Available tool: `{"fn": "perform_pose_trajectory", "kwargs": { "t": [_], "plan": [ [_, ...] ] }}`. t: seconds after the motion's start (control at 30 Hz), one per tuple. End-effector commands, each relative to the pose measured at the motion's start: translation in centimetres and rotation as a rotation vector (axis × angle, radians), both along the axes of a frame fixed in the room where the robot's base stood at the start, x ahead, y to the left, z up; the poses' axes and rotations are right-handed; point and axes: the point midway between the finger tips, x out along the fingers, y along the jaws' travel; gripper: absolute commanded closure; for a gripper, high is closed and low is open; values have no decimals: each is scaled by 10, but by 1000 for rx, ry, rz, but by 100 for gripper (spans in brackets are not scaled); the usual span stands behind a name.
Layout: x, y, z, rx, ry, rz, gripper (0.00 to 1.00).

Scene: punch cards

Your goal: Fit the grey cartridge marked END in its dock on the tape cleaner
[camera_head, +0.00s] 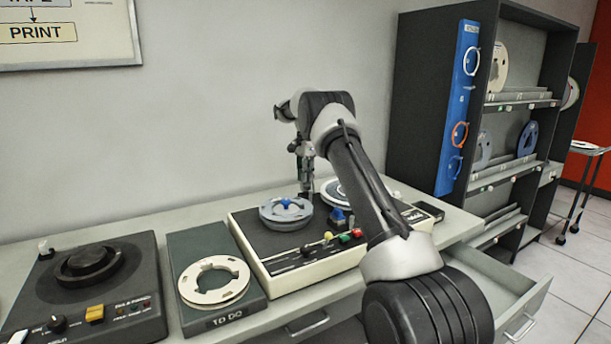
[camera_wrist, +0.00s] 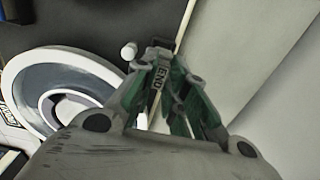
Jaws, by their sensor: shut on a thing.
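The tape cleaner (camera_head: 292,277) is the cream and black machine in the middle of the bench. My gripper (camera_head: 306,172) is over the rear of its deck, behind the reel with the blue hub. The dock cannot be made out clearly in either view.
A blue-hubbed reel (camera_head: 285,210) sits on the deck's left, and a pale reel (camera_head: 332,190) lies partly behind my arm. A large reel (camera_wrist: 38,62) and white post (camera_wrist: 128,50) are beside the gripper. The wall (camera_head: 200,110) stands close behind. An open drawer (camera_head: 490,278) juts out right.

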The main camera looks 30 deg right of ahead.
Motion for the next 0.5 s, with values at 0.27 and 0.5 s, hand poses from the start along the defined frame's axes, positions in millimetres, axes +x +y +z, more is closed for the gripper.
{"fn": "perform_pose_trajectory", "kwargs": {
  "t": [0.27,0.5],
  "plan": [
    [0,0,-7,0,1,0,100],
    [0,0,-13,0,1,0,100]
  ]
}}
